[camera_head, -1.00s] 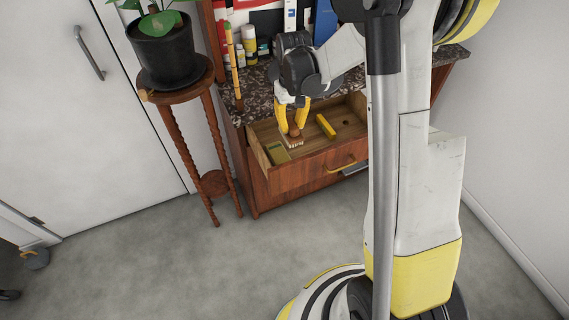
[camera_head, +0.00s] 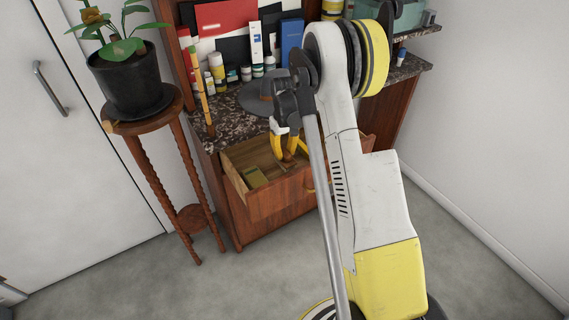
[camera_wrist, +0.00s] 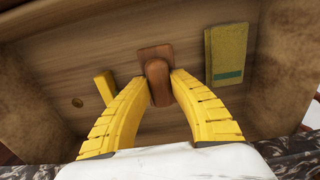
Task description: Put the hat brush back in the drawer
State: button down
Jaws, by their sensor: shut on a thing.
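The hat brush (camera_wrist: 158,77) has a brown wooden handle and is held between my gripper's yellow fingers (camera_wrist: 158,85). In the wrist view it is over the drawer floor (camera_wrist: 60,65); I cannot tell whether it touches the floor. In the head view my gripper (camera_head: 289,155) reaches down into the open wooden drawer (camera_head: 270,195), and the brush (camera_head: 288,157) shows only as a small brown part at the fingertips. The bristles are hidden.
A yellow-green box (camera_wrist: 227,55) and a yellow block (camera_wrist: 105,87) lie in the drawer on either side of the brush. The counter (camera_head: 232,118) above carries a grey hat (camera_head: 262,100) and several bottles. A potted plant (camera_head: 125,80) stands on a wooden stand at left.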

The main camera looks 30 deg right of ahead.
aim_at(285, 160)
jog(key=shift+f+b, duration=0.6)
jog(key=shift+f, duration=1.3)
jog(key=shift+f, duration=0.25)
jog(key=c, duration=1.3)
grip_release()
jog(key=shift+o, duration=0.2)
jog(key=shift+r, duration=0.1)
jog(key=shift+r, duration=0.1)
